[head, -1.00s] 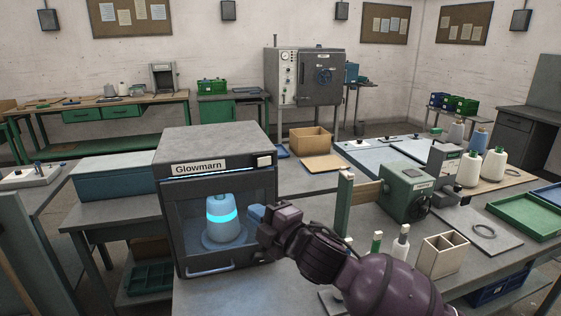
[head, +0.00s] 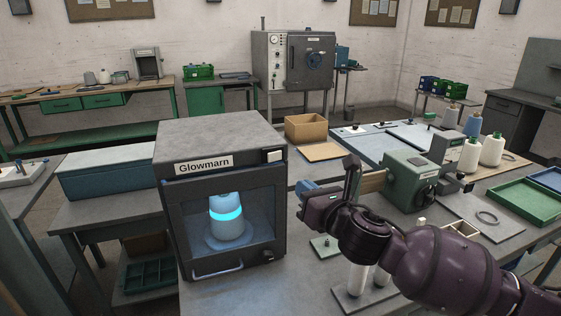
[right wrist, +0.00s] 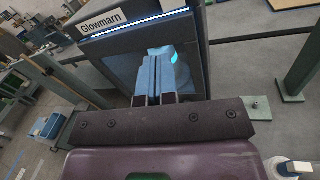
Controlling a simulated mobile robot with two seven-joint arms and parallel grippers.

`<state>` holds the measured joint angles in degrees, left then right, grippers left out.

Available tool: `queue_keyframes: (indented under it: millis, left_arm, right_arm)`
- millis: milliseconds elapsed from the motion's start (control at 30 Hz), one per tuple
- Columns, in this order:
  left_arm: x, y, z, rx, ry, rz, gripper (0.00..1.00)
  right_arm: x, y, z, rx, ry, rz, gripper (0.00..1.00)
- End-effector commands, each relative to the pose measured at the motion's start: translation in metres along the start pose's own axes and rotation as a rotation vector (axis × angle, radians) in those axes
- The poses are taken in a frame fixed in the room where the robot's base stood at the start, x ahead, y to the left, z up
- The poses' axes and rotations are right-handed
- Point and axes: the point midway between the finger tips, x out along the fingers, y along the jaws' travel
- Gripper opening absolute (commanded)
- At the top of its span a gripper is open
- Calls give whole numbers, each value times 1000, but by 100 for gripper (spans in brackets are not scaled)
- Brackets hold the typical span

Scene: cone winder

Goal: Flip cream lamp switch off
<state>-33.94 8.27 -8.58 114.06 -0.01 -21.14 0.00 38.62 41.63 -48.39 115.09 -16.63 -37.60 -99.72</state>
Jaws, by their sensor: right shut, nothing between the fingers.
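The cream lamp switch (head: 274,155) is a small pale rocker at the upper right of the front of the dark Glowmarn cabinet (head: 222,128). Its exact tilt is too small to tell. A lit strip runs under the top edge, and a cone inside (head: 226,222) has a glowing cyan band. My right gripper (head: 304,190) is shut and empty, to the right of the cabinet and lower than the switch, apart from it. In the right wrist view its blue fingers (right wrist: 154,62) are together, pointing toward the cabinet (right wrist: 118,50). My left gripper is not in view.
A dark knob (head: 267,256) and a handle (head: 218,272) are low on the cabinet front. A green machine (head: 408,180) stands right, behind my right arm. A blue box (head: 107,176) is left. A cardboard box (head: 305,127) stands behind.

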Motion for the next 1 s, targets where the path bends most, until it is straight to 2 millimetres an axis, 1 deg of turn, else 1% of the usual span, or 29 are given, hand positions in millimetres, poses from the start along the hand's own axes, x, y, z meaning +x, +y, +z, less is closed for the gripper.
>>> queue_keyframes:
  millis: [100, 233, 433, 667, 767, 867, 1000]
  left_arm:
    - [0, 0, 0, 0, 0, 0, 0]
    - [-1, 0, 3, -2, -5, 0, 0]
    - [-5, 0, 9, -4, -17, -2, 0]
    - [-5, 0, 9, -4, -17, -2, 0]
    - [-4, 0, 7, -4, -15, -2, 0]
    - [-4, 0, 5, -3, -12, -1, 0]
    - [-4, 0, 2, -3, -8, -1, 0]
  right_arm:
    - [0, -2, 0, -96, 1, -10, 0]
    - [0, -2, 0, -153, 2, -12, 0]
    - [0, -2, 0, -170, 2, -11, 0]
    - [1, -2, 0, -169, 1, -11, 0]
    - [6, -2, 0, -168, 1, -11, 0]
    - [16, -1, 1, -168, 0, -10, 0]
    - [38, -2, 1, -167, 0, -11, 0]
